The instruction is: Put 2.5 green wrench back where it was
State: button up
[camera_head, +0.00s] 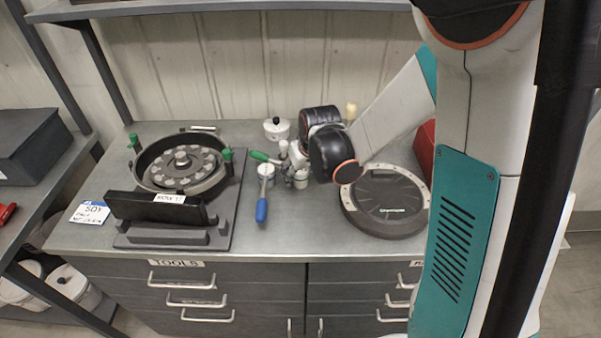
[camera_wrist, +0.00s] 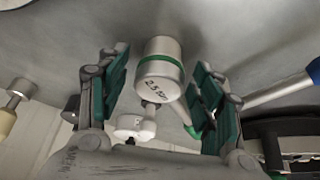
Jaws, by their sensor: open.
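The green wrench shows its green handle (camera_head: 259,156) on the bench in the head view, left of my gripper (camera_head: 297,168). In the wrist view, a pale metal cylinder (camera_wrist: 163,64) with a green band and the marking "2.5 Nm" sits between the fingers of my gripper (camera_wrist: 160,78). It appears to be the wrench's head; the green handle (camera_wrist: 193,132) shows behind it, close to the right finger. My gripper is open, with a finger on either side of the cylinder and visible gaps. In the head view, my gripper partly hides the cylinder.
A blue-handled wrench (camera_head: 262,210) lies at the bench front, close left. A white lidded pot (camera_head: 277,128) stands behind. A dark round seed-meter housing (camera_head: 181,163) on a base is left; a round black-and-grey disc (camera_head: 386,205) is right. A shelf (camera_head: 230,7) hangs above.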

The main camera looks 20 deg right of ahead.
jog(key=p+v, duration=0.3)
jog(key=v, duration=0.8)
jog(key=s+r+t, duration=0.1)
jog(key=s+r, duration=0.4)
jog(key=s, duration=0.4)
jog(key=s+r+m+t, duration=0.1)
jog(key=s+r, duration=0.4)
jog(key=s, duration=0.4)
jog(key=shift+a+r+t, duration=0.2)
jog(key=shift+r+t, duration=0.05)
jog(key=shift+t, duration=0.05)
